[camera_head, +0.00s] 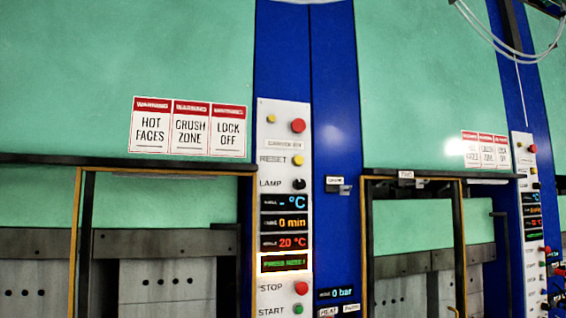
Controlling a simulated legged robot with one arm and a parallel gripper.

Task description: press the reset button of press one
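The near control panel (284,215) stands upright on a blue column, between the left press (120,70) and the right press. Its yellow reset button (298,160) sits to the right of the printed word RESET. A black lamp knob (299,184) is just below it. A red stop button (301,288) and a green start button (298,309) are at the bottom. Several displays are lit; the lowest (286,263) has green text and a bright frame. No plate reading ONE is legible. My gripper is not in view, and nothing covers the reset button.
Warning signs (188,127) are on the left press. A plate reading TWO (406,174) is on the right press (420,60). A second control panel (532,220) is at the far right. Pale hoses (490,30) hang at the top right.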

